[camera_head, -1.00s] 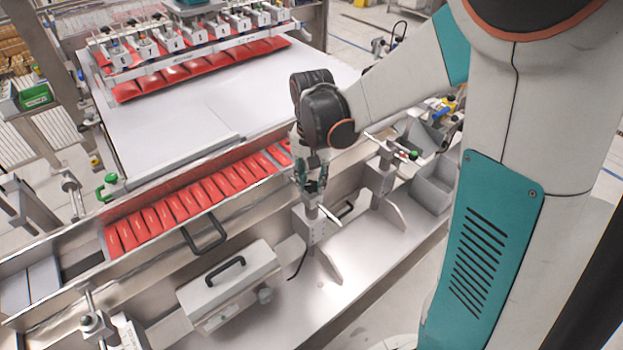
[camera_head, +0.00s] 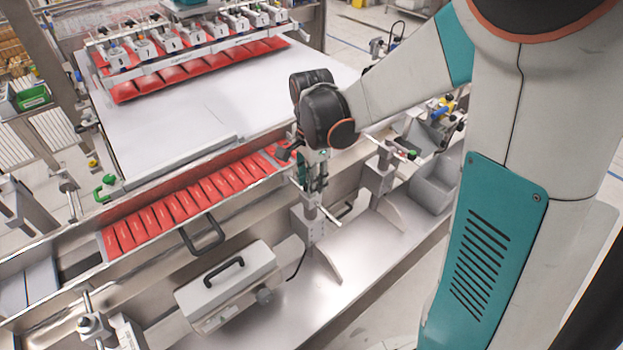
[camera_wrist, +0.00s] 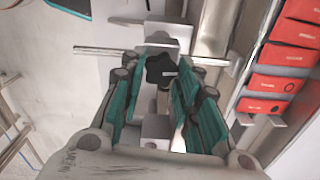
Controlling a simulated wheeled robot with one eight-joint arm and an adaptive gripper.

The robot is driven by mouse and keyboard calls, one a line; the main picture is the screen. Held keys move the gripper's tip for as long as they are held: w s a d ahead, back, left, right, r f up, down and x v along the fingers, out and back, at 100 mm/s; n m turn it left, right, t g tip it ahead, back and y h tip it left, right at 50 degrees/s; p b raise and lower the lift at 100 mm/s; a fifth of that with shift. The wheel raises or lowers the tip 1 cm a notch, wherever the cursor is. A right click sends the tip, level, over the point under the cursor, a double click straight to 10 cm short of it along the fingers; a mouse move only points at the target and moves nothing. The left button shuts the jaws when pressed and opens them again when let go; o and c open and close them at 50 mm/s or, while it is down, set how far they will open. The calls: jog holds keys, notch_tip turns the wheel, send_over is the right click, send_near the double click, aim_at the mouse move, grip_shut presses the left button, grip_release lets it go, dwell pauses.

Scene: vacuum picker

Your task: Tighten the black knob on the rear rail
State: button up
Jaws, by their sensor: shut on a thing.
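The black knob (camera_wrist: 160,71) is a dark lobed knob between the fingertips of my gripper (camera_wrist: 160,77) in the wrist view. The teal-padded fingers lie on either side of it, shut on it. A thin metal rod (camera_wrist: 105,51) and a pale block show just past the knob. In the head view my gripper (camera_head: 312,178) points down over a metal clamp block (camera_head: 312,222) on the rail at the machine's near side. The fingers and wrist hide the knob there.
A row of red packs (camera_head: 175,207) lies in the channel to the left of my gripper. A grey box with a black handle (camera_head: 226,285) stands at lower left. Another clamp post (camera_head: 378,168) with a green-tipped lever stands close on the right.

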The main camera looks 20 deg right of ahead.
jog(key=shift+m, duration=0.6)
jog(key=o, duration=1.1)
jog(key=shift+c, duration=0.2)
jog(key=shift+r, duration=0.1)
notch_tip(320, 180, up, 12)
jog(key=shift+s, duration=0.1)
jog(key=s+f+n+t+b, duration=0.3)
jog(key=s+n+t, duration=0.4)
jog(key=s+n, duration=0.8)
jog(key=shift+a+n+b, duration=0.3)
jog(key=shift+a+n, duration=0.05)
jog(key=shift+n, duration=0.75)
